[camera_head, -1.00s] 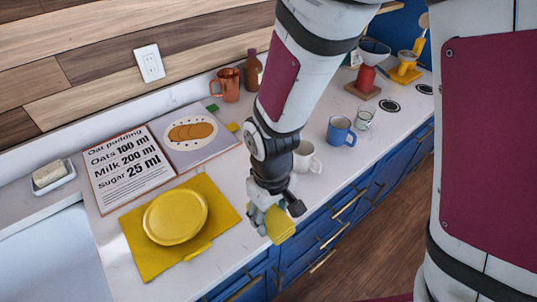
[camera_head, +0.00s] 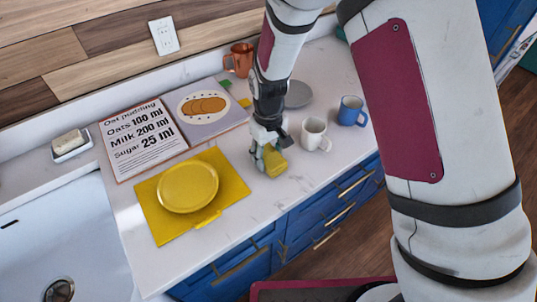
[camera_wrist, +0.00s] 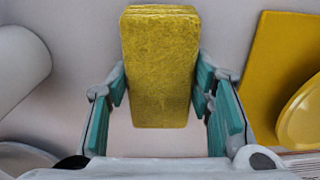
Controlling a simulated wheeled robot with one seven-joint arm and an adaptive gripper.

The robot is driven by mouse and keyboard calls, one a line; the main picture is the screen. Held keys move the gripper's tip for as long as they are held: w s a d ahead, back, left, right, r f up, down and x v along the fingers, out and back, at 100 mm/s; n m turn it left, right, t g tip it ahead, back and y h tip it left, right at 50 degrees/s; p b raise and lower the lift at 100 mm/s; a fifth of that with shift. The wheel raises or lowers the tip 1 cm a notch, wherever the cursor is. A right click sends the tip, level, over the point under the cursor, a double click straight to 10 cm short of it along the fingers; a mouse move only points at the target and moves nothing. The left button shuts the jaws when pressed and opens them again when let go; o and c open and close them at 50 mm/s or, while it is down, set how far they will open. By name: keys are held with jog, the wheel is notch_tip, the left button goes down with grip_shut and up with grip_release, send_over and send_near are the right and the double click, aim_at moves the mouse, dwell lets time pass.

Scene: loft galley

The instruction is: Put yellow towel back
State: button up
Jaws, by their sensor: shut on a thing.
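My gripper (camera_head: 266,158) is shut on the yellow towel (camera_head: 276,162), a small, thick, folded block with a rough surface. It is low over the white counter, between the yellow mat and the white mug. In the wrist view the towel (camera_wrist: 160,65) sits between the teal-padded fingers of my gripper (camera_wrist: 160,92). I cannot tell whether the towel touches the counter.
A yellow mat (camera_head: 154,222) with a yellow plate (camera_head: 188,187) lies left of my gripper. A white mug (camera_head: 314,134), blue mug (camera_head: 351,111) and grey plate (camera_head: 298,94) are to the right. An open recipe book (camera_head: 140,140) lies behind; the sink (camera_head: 60,240) is far left.

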jog(key=shift+f, duration=0.25)
jog(key=shift+f, duration=0.1)
jog(key=o, duration=1.1)
notch_tip(320, 180, up, 11)
jog(key=b, duration=0.1)
notch_tip(320, 180, up, 9)
jog(key=m+t, duration=0.1)
send_over(268, 153)
jog(key=s+d, duration=0.2)
jog(key=d, duration=0.3)
jog(key=s+d+r+m+t, duration=0.1)
jog(key=s+d+r+m, duration=0.1)
jog(key=s+d+r, duration=0.2)
jog(key=s+d+r+m+t, duration=0.2)
jog(key=s+d+r, duration=0.2)
jog(key=s, duration=0.4)
jog(key=s+d+r+m+t, duration=0.1)
jog(key=s+d+r, duration=0.3)
jog(key=s+d, duration=0.1)
jog(key=shift+s+d+m+t, duration=0.1)
jog(key=shift+s+m+t, duration=0.25)
jog(key=shift+s, duration=0.3)
